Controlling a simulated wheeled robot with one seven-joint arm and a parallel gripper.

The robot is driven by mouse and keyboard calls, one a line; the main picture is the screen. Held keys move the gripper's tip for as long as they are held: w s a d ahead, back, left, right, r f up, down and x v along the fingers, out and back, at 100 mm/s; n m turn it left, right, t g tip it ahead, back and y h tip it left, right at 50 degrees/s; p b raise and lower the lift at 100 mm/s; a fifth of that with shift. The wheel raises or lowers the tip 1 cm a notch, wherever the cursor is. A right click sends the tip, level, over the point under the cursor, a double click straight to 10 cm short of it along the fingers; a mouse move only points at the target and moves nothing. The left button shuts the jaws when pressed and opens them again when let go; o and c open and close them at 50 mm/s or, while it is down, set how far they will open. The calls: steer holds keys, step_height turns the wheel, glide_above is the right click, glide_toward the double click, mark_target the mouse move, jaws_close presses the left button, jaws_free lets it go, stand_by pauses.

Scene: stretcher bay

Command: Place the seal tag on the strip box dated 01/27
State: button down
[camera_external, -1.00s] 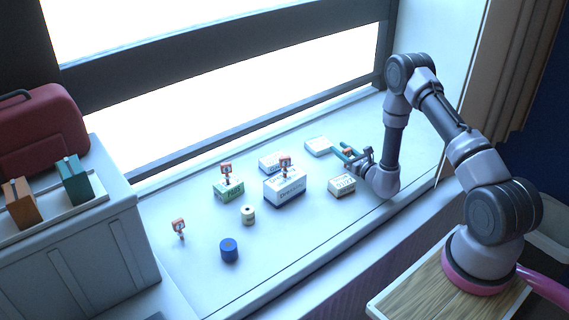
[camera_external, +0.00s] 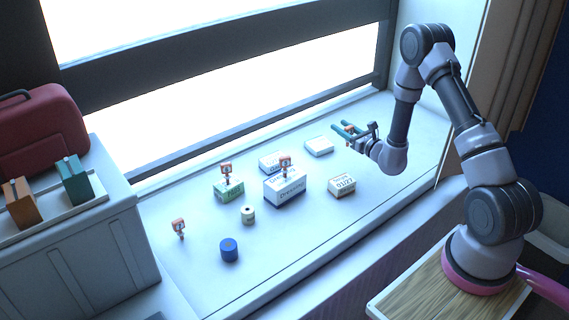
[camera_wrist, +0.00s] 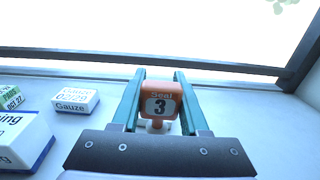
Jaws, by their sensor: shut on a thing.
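My gripper (camera_external: 354,132) is shut on an orange seal tag (camera_wrist: 160,104) marked "Seal 3", which sits between the teal fingers in the wrist view. In the external view the gripper is above the sill, up and right of the small white strip box dated 01/27 (camera_external: 341,187). That box stands on the sill with its top bare and its date facing up. It does not show in the wrist view.
A flat white box (camera_external: 318,146), a gauze box (camera_wrist: 74,103) dated 02/28, a dressing box (camera_external: 284,192) and a green box (camera_external: 228,191) stand leftward. Other orange tags (camera_external: 226,169) stand around them. A cream roll (camera_external: 248,215) and blue roll (camera_external: 229,250) are nearer. The window is behind.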

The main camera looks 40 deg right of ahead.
steer(key=s+a+r+n+g+y, duration=0.1)
steer(key=s+a+r+n+y, duration=0.1)
steer(key=s+a+y, duration=0.25)
steer(key=s+a+r+n+y, duration=0.3)
steer(key=a, duration=0.2)
glide_above(340, 186)
steer(key=w+d, duration=0.1)
steer(key=w, duration=0.3)
steer(key=shift+w+d+f, duration=0.1)
steer(key=shift+f, duration=2.45)
steer(key=shift+w+d+f, duration=0.1)
steer(key=shift+f, duration=2.4)
steer(key=shift+f, duration=0.15)
steer(key=shift+c, duration=2.1)
jaws_free()
